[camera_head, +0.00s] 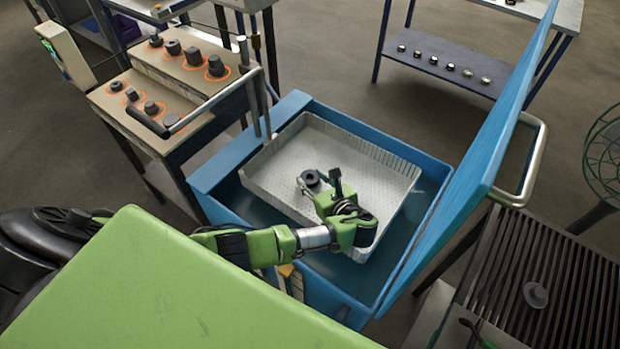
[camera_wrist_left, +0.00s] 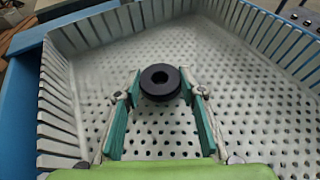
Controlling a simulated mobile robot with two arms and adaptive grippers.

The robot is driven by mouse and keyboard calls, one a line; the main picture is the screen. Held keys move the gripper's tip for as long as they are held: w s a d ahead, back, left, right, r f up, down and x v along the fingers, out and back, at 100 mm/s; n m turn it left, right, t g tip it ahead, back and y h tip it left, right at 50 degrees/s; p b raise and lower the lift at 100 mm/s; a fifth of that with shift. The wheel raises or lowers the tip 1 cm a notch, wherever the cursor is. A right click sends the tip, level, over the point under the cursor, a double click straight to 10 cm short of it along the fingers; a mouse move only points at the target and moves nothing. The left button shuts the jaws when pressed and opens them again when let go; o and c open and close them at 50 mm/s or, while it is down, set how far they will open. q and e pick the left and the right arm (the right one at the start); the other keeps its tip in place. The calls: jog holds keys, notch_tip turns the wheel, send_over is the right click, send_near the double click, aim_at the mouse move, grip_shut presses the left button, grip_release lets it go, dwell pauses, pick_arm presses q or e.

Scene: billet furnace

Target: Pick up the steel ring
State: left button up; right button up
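The steel ring (camera_wrist_left: 160,82) is a dark, thick ring with a round hole. In the left wrist view it is between the tips of my left gripper's green fingers (camera_wrist_left: 158,88), with a gap on each side. In the head view the ring (camera_head: 311,178) shows over the light perforated basket (camera_head: 280,165), at the end of my left gripper (camera_head: 321,184). The left gripper is open, and neither finger visibly touches the ring. I cannot tell exactly how high the fingertips are above the basket floor.
The basket sits inside a blue tank (camera_head: 222,206) with a raised blue lid (camera_head: 478,170) at its right. A bench (camera_head: 150,82) with several dark parts stands at the left. A slatted rack (camera_head: 570,285) holds a grey round piece (camera_head: 535,294). The basket floor is otherwise clear.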

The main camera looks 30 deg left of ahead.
aim_at(313, 180)
pick_arm(q)
jog(key=c, duration=0.4)
jog(key=shift+r, duration=0.15)
notch_tip(313, 180, up, 9)
jog(key=shift+r+p, duration=0.15)
jog(key=shift+p, duration=0.2)
jog(key=shift+r, duration=0.3)
